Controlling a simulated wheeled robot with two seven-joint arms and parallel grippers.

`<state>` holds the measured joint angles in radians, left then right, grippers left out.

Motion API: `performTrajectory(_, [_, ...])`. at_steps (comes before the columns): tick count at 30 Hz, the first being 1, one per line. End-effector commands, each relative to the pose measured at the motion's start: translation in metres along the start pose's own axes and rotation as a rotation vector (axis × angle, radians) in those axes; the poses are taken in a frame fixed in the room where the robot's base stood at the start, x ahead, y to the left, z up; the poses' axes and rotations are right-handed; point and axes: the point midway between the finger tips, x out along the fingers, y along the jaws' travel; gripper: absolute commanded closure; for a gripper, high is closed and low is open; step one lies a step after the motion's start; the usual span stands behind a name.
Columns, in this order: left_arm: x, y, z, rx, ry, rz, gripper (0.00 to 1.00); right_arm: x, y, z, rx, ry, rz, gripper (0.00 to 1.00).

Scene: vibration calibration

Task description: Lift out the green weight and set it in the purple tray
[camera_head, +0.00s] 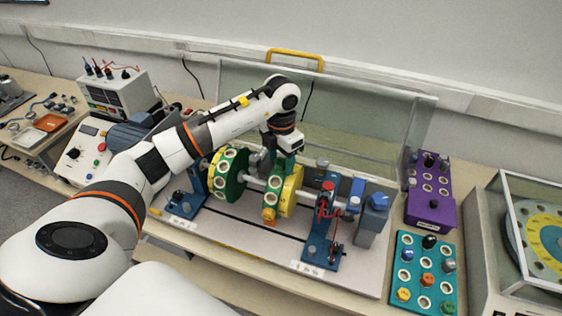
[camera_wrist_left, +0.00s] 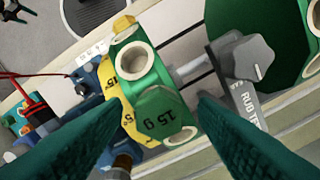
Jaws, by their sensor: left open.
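In the head view my arm hides the weight; the yellow disc (camera_head: 291,190) shows on the shaft. My left gripper (camera_head: 281,158) is above the rotor, pointing down. In the wrist view its green fingers are open, on either side of the weight and apart from it. The purple tray (camera_head: 445,213) stands at the right, with white-rimmed sockets and a few dark pieces. My right gripper is not seen.
A green disc (camera_head: 230,175) is on the same shaft, left of the yellow one. Blue supports with red wires (camera_head: 327,208) stand right of it. A clear raised cover (camera_head: 370,130) is behind. A teal tray (camera_head: 411,268) with several coloured weights lies in front of the purple tray.

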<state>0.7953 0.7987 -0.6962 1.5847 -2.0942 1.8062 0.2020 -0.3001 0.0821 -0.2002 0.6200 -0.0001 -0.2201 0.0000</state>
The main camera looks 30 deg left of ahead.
Motion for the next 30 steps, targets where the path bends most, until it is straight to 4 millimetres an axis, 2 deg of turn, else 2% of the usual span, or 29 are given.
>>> performTrajectory(3, [0.0, 0.0, 0.0, 0.0, 0.0, 0.0, 0.46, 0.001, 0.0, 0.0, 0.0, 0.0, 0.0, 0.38])
performTrajectory(12, [0.0, 0.0, 0.0, 0.001, 0.0, 0.001, 0.94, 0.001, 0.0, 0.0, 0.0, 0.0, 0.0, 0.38])
performTrajectory(23, [-0.003, 0.0, -0.001, 0.001, 0.002, 0.0, 0.94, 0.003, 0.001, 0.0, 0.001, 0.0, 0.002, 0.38])
performTrajectory(26, [-0.014, 0.0, -0.001, 0.001, 0.005, -0.001, 0.94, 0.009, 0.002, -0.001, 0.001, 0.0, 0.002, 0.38])
performTrajectory(30, [-0.041, -0.001, -0.002, 0.0, 0.007, -0.002, 0.94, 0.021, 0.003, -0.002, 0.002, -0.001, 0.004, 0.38])
